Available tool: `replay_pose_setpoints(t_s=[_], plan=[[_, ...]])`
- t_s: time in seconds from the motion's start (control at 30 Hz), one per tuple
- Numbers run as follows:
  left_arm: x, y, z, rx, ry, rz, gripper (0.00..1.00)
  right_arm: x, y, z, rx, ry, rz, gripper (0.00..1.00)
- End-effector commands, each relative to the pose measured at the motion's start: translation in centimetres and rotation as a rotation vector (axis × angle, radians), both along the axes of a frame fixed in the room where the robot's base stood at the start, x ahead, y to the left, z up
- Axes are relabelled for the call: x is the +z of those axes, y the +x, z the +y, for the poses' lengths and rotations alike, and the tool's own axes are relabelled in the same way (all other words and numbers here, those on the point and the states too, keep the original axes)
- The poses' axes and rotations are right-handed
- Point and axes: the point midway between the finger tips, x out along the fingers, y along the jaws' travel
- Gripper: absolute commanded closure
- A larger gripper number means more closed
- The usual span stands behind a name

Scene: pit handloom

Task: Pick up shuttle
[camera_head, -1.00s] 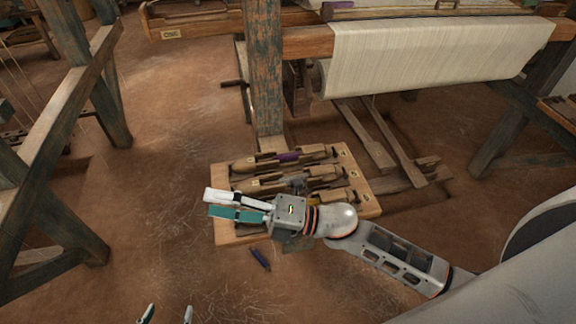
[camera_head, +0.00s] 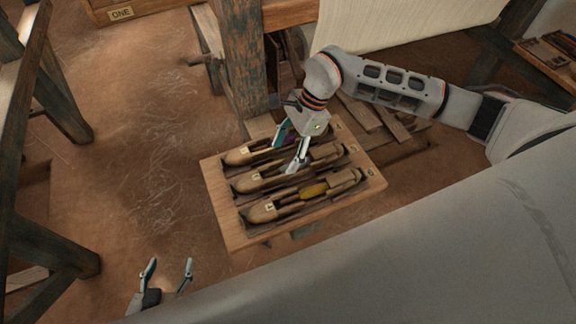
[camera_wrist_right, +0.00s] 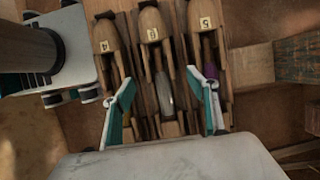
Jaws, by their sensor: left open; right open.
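The far shuttle (camera_head: 240,156) has a purple bobbin, the middle shuttle (camera_head: 248,183) a pale one, and the near shuttle (camera_head: 264,212) a yellow one. My right gripper (camera_head: 285,158) is open and points down over the far and middle shuttles. Contact cannot be told. My left gripper (camera_head: 169,265) is open and empty at lower left.
A loom post (camera_head: 245,65) stands just behind the tray, with treadles (camera_head: 385,120) to its right and pale cloth (camera_head: 400,20) above. A plank marked ONE (camera_head: 120,14) is at upper left. Bare floor (camera_head: 160,190) lies left of the tray.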

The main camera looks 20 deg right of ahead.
Motion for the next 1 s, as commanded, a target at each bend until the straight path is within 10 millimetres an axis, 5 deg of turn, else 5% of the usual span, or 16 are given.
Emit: replay_pose_setpoints(t_s=[0.4, 0.73, 0.9, 1.0], plan=[[1.1, 0.0, -0.1, 0.000, -0.002, -0.003, 0.42, -4.7, -0.3, 2.2, -0.002, 0.004, 0.003, 0.42], [1.2, 0.3, -0.1, 0.000, -0.003, -0.008, 0.42, -5.3, -0.2, 2.3, -0.001, 0.003, 0.000, 0.42], [1.2, 0.3, -0.1, 0.001, -0.002, -0.008, 0.42, -5.3, -0.2, 2.3, -0.001, 0.003, 0.000, 0.86], [1.2, 0.3, -0.1, 0.001, -0.002, -0.008, 0.42, -5.2, -0.2, 2.4, -0.001, 0.004, 0.000, 0.90]])
